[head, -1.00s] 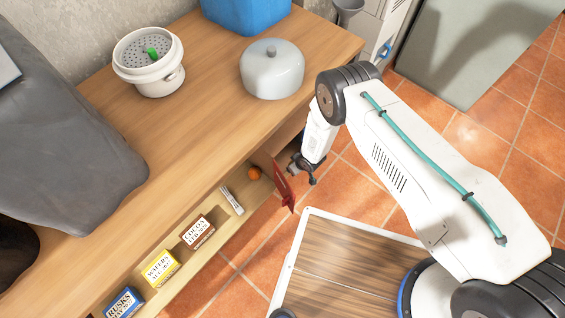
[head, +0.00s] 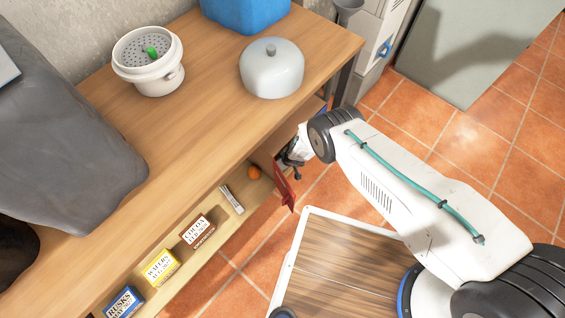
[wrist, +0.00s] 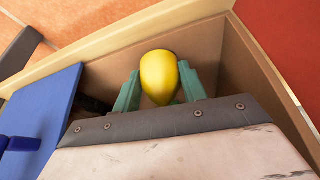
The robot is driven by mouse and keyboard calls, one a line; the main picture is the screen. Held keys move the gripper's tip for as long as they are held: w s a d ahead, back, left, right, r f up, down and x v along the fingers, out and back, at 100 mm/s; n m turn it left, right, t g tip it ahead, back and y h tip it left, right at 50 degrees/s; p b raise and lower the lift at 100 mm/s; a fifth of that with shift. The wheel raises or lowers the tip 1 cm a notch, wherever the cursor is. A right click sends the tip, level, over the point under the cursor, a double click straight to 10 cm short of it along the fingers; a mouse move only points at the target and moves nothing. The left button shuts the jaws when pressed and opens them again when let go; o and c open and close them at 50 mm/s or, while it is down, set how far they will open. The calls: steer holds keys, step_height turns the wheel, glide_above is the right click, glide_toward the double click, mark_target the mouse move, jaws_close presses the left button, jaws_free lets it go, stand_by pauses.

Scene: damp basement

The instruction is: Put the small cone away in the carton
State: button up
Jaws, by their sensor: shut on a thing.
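My gripper (wrist: 160,88) is shut on a yellow, rounded thing (wrist: 159,75), which I take to be the small cone seen from one end. Its teal fingers stand on either side of it in the wrist view. Behind it are the brown inner walls of what looks like the open carton (wrist: 215,45). In the head view the carton's red flap (head: 284,188) hangs out over the shelf front. My gripper (head: 283,160) is at the carton there, with its fingertips and the cone hidden. I cannot tell whether the cone touches the carton's bottom.
The carton is on the lower shelf under the wooden tabletop (head: 200,105). An orange ball (head: 254,172) and several small boxes, such as the cocoa box (head: 197,231), share that shelf. A blue panel (wrist: 45,105) is close on the left in the wrist view.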

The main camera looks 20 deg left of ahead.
steer(key=shift+f, duration=0.15)
steer(key=shift+f, duration=0.1)
steer(key=o, duration=1)
steer(key=v, duration=1.2)
